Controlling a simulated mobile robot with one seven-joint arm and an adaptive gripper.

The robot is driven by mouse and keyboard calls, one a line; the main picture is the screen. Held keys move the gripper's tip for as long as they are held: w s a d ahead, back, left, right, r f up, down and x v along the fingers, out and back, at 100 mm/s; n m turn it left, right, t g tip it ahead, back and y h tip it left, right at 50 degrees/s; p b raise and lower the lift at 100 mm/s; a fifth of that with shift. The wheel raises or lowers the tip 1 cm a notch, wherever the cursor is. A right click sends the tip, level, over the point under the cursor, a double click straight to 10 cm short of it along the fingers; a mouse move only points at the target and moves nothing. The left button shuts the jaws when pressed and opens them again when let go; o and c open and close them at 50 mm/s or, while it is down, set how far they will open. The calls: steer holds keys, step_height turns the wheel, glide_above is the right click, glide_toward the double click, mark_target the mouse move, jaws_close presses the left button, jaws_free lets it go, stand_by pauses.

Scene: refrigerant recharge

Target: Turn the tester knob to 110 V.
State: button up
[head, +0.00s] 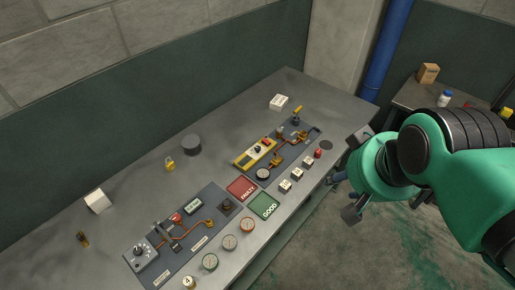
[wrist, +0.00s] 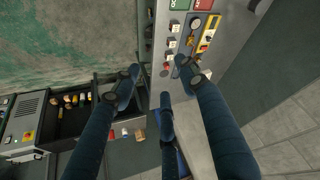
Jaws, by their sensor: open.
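A yellow tester-like device (head: 255,153) with a small dark knob (head: 257,149) lies on the right-hand panel of the bench. A grey box (head: 141,256) with a round dial knob (head: 138,249) sits at the near left end of the left-hand panel. I cannot tell which is the tester, and the dial markings are too small to read. My gripper (head: 352,177) is open and empty, off the bench's right edge, apart from both knobs. In the wrist view its spread fingers (wrist: 155,85) show, with the yellow device (wrist: 207,36) at the upper right.
The bench (head: 229,110) has a clear back half apart from a dark cylinder (head: 191,145), a padlock (head: 170,163) and white boxes. Red (head: 242,187) and green (head: 264,205) plates lie between the panels, near several gauges. A blue pipe (head: 387,50) stands behind.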

steer(key=w+a+r+n+g+p, duration=0.1)
steer(key=w+r+n, duration=0.1)
steer(key=w, duration=0.5)
steer(key=w+a+r+n+g+p, duration=0.1)
steer(key=w+r+n, duration=0.1)
steer(key=w, duration=0.5)
steer(key=w+a+f+n+g+h+p, duration=0.1)
steer(key=w+a+f+n, duration=0.15)
steer(key=w, duration=0.55)
steer(key=w+a+f+n+g, duration=0.1)
steer(key=w+a, duration=0.2)
steer(key=w, duration=0.5)
steer(key=w+a+f+n+g+h+p, duration=0.1)
steer(key=w+a+f+n, duration=0.1)
steer(key=w+a+f, duration=0.3)
steer(key=w+a+f+n+g+h+p, duration=0.1)
steer(key=w+a+f+n, duration=0.1)
steer(key=w+a+f, duration=0.2)
steer(key=w+a+f+n+g+h, duration=0.1)
steer(key=w+a+f+n, duration=0.2)
steer(key=w+f, duration=0.6)
step_height(320, 180, down, 8)
steer(key=a, duration=0.2)
steer(key=shift+w+a+p, duration=0.25)
steer(key=shift+a+p, duration=0.05)
steer(key=shift+p, duration=0.1)
